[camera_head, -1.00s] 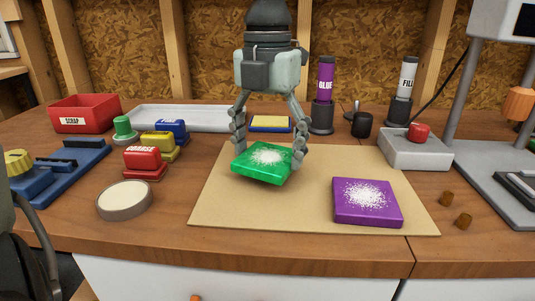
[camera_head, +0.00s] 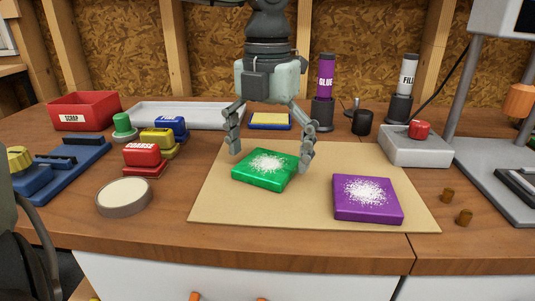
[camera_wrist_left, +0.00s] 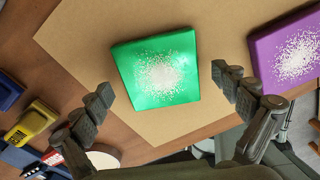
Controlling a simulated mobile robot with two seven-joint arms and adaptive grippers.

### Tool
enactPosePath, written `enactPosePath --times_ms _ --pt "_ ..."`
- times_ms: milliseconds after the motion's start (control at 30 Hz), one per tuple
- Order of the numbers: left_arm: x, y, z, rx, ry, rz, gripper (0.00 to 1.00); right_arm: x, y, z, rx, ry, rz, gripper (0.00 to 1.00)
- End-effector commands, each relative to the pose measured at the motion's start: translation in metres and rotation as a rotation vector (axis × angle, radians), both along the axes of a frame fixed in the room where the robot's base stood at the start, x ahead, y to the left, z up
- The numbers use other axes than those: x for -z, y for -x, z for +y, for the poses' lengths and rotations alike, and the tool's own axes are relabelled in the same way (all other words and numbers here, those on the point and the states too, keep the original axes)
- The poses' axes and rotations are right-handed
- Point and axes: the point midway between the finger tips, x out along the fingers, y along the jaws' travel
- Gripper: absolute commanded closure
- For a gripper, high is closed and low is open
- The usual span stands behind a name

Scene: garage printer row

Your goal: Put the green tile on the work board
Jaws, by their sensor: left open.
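The green tile (camera_head: 265,169), with white speckles on its top, lies flat on the left part of the tan work board (camera_head: 290,208). My left gripper (camera_head: 270,157) is open, with its fingers apart on either side of the tile. In the left wrist view the green tile (camera_wrist_left: 157,70) sits beyond the open fingers (camera_wrist_left: 165,90), with gaps between it and them. A purple tile (camera_head: 367,200) with white speckles lies on the board's right part, and it also shows in the wrist view (camera_wrist_left: 290,50). My right gripper is not in view.
Left of the board are a round pale-topped dish (camera_head: 124,197), a red COARSE block (camera_head: 143,157) and a yellow block (camera_head: 158,140). A red SCRAP bin (camera_head: 84,111) stands at back left. A grey box with a red button (camera_head: 415,148) is right.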

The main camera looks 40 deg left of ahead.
Motion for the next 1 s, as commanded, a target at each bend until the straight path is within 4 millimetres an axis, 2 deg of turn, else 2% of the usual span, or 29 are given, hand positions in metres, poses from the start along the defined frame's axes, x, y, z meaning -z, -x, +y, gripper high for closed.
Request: enactPosePath --times_ms 233,300,700,800,1000 --pt "-0.003 0.0 0.0 0.0 0.0 0.0 0.02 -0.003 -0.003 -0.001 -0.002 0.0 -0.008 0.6" --pt "-0.009 -0.001 0.0 -0.001 0.0 -0.002 0.02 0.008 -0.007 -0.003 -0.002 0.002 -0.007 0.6" --pt "-0.093 -0.001 0.0 -0.001 -0.002 -0.004 0.02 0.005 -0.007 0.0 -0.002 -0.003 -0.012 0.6" --pt "-0.108 -0.001 0.0 0.0 -0.002 -0.002 0.02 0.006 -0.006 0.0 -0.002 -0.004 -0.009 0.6" --pt "-0.122 0.0 0.0 0.001 -0.001 0.001 0.02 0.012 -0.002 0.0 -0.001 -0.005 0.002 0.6"
